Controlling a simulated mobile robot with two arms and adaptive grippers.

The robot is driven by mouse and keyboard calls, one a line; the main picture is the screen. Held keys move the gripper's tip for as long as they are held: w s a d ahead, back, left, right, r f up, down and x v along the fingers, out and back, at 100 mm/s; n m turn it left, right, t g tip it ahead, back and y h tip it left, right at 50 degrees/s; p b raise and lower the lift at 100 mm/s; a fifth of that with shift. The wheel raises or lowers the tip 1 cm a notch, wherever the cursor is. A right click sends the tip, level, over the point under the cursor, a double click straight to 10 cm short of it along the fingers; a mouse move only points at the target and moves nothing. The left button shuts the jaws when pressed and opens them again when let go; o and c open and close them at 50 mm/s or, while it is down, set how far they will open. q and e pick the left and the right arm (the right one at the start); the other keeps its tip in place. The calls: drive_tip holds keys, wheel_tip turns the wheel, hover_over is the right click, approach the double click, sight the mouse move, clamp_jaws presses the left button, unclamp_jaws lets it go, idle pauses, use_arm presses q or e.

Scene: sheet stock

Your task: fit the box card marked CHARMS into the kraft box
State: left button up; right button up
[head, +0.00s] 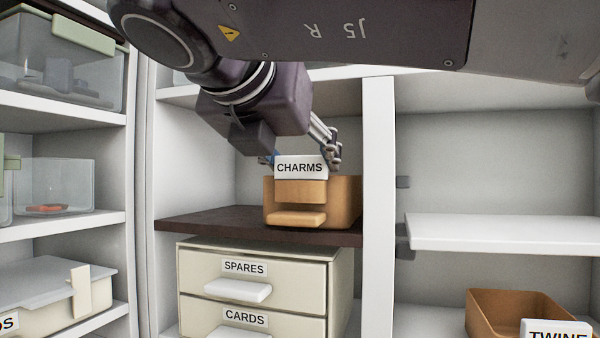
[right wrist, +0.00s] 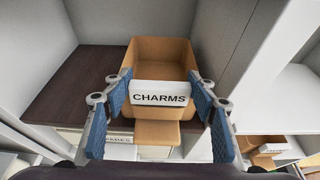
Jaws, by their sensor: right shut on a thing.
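The white card marked CHARMS (head: 300,168) stands at the front wall of the kraft box (head: 345,200), above its front lip. My right gripper (head: 301,161) is shut on the card, a finger at each side edge. In the right wrist view the card (right wrist: 160,94) sits between the blue finger pads of the gripper (right wrist: 160,88), across the top of the box's front side. The box (right wrist: 163,50) looks empty inside. I cannot tell whether the card's lower edge is seated. My left gripper is not in view.
The box stands on a dark shelf board (head: 205,220) beside a white upright (head: 379,170). Below is a drawer unit (head: 258,250) labelled SPARES and CARDS. Another kraft box (head: 500,300) marked TWINE is at lower right. Clear bins (head: 60,185) stand at left.

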drive_tip(key=shift+r+p, duration=1.9)
drive_tip(key=shift+r, duration=0.8)
